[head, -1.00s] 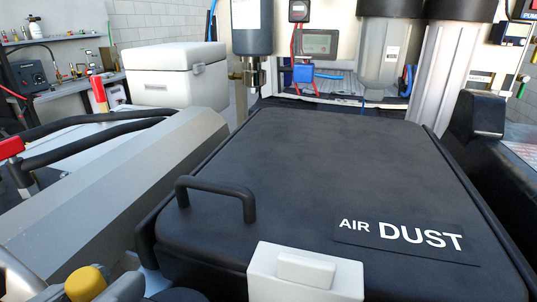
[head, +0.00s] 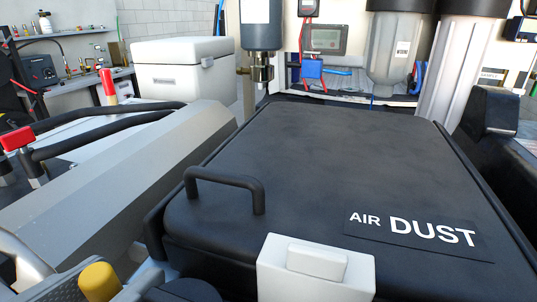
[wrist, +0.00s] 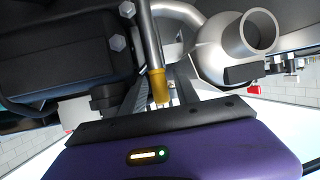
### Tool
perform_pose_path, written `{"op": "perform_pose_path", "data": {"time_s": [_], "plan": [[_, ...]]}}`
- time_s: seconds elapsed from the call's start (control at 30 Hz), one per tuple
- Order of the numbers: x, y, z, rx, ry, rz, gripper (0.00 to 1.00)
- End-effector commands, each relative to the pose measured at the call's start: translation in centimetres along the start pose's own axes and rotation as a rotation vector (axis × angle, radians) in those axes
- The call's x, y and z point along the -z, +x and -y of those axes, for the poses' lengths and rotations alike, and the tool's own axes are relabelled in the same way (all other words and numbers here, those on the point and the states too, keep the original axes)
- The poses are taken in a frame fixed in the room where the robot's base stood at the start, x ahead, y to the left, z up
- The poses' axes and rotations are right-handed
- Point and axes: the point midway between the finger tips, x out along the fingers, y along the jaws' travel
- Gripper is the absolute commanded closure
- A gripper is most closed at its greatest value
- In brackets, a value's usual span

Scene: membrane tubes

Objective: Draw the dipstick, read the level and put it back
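A yellow-orange grip (wrist: 159,88) sits at the near end of a grey metal tube (wrist: 151,40) in the wrist view. It looks like the dipstick's handle, and the rod itself is hidden. My gripper (wrist: 164,70) has its two dark fingers spread, one on each side of the yellow grip, and I see no clear contact. The purple gripper body fills the bottom of the wrist view. In the head view a yellow knob (head: 98,282) shows at the lower left edge; I cannot tell whether it is the same part.
A black lid marked AIR DUST (head: 320,150) with a handle (head: 225,180) fills the middle of the head view. A white latch (head: 316,270) is at its front. Red-tipped levers (head: 17,139) stand at the left. A wide metal pipe mouth (wrist: 259,32) is near my gripper.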

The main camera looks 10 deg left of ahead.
Motion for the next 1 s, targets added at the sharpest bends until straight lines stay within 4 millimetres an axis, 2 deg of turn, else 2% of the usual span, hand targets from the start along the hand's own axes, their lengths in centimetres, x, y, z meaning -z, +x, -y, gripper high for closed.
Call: {"op": "perform_pose_path", "data": {"time_s": [0.17,0.9,1.0], "plan": [[2.1,-0.9,-0.1,-0.003,0.004,-0.002,0.56],[14.3,-6.1,0.0,0.001,0.002,-0.002,0.56],[15.5,-6.6,0.0,0.003,0.002,0.000,0.56]]}}
